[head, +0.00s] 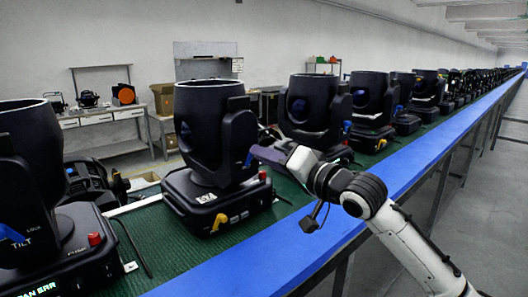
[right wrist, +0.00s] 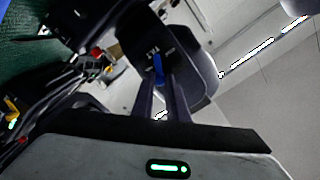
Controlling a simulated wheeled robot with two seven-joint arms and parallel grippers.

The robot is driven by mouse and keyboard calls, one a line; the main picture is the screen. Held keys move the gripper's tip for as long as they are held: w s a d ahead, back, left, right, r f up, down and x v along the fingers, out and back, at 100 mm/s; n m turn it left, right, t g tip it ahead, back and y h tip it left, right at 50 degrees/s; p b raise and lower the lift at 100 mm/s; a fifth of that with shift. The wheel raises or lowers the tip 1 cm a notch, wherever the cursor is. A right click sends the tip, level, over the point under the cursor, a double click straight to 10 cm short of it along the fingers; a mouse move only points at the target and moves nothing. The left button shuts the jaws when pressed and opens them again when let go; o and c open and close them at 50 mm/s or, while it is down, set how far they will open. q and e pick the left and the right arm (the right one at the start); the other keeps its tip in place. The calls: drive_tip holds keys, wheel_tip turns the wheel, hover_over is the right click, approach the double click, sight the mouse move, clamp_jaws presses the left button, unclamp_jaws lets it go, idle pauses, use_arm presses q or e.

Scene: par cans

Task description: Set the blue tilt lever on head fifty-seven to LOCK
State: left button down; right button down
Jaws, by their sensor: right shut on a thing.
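The moving head in front of me (head: 210,130) stands upright on its black base on the green belt. A small white label on its base is too small to read surely. Its blue tilt lever (head: 249,160) shows at the right side of the yoke. In the right wrist view the blue lever (right wrist: 158,68) sits between my fingertips, below the white TILT lettering. My right gripper (head: 256,152) is shut on the lever; its fingers also show in the right wrist view (right wrist: 160,85). The LOCK mark cannot be made out. My left gripper is not in view.
Another head (head: 35,160) with a blue lever stands close at the left. Several more heads line the belt (head: 165,245) into the distance. A blue rail (head: 400,165) runs along the near edge, under my right arm. Workbenches (head: 110,115) stand behind.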

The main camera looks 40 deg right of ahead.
idle(0.4)
drive_tip(key=c, duration=1.7)
unclamp_jaws()
drive_tip(key=shift+c, duration=0.2)
drive_tip(key=s+b, duration=0.2)
drive_tip(key=s, duration=0.8)
drive_tip(key=shift+s+d, duration=0.15)
drive_tip(key=shift+d, duration=0.3)
